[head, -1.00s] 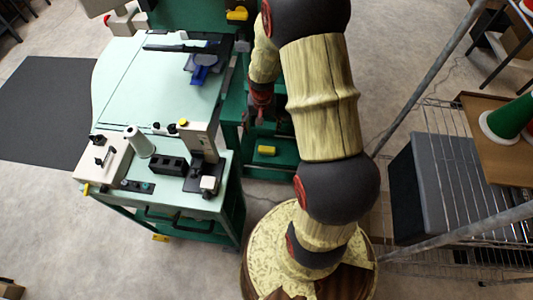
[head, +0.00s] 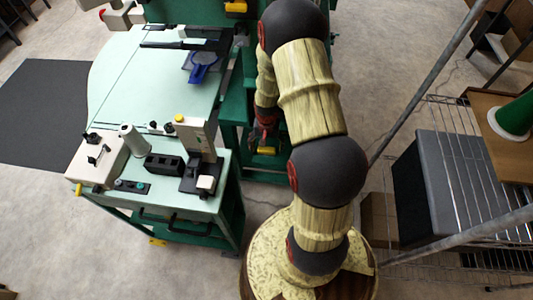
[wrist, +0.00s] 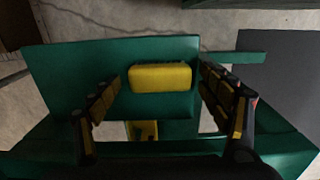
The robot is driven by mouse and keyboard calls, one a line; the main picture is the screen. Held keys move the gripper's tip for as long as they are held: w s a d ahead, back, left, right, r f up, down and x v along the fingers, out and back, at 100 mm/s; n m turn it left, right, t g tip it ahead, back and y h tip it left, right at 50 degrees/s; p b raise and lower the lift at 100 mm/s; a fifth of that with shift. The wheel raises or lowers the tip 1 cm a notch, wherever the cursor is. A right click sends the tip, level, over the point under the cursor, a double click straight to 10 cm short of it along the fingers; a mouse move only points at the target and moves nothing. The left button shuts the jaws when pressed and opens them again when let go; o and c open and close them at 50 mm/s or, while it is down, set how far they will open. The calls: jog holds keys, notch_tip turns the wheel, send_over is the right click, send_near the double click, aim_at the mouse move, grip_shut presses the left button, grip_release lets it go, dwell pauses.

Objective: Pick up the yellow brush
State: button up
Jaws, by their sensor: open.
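The yellow brush (wrist: 160,77) is a yellow block with a darker upper edge, lying on a green shelf (wrist: 60,75). In the head view the brush (head: 267,150) shows partly, just below my gripper (head: 265,125). In the wrist view my gripper (wrist: 158,82) is open, with one finger left of the brush and one right of it. There are gaps between both fingers and the brush, and nothing is held. How high the fingertips are above the shelf is hard to tell.
A green sewing station with a pale top (head: 130,75) stands left of my arm, carrying a thread cone (head: 133,138) and a blue tool (head: 203,68). Another yellow piece (wrist: 147,130) shows lower in the wrist view. A wire rack (head: 465,190) stands on the right.

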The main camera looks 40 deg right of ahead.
jog(key=shift+f, duration=0.3)
jog(key=shift+r, duration=0.1)
jog(key=shift+c, duration=1.1)
jog(key=c, duration=1)
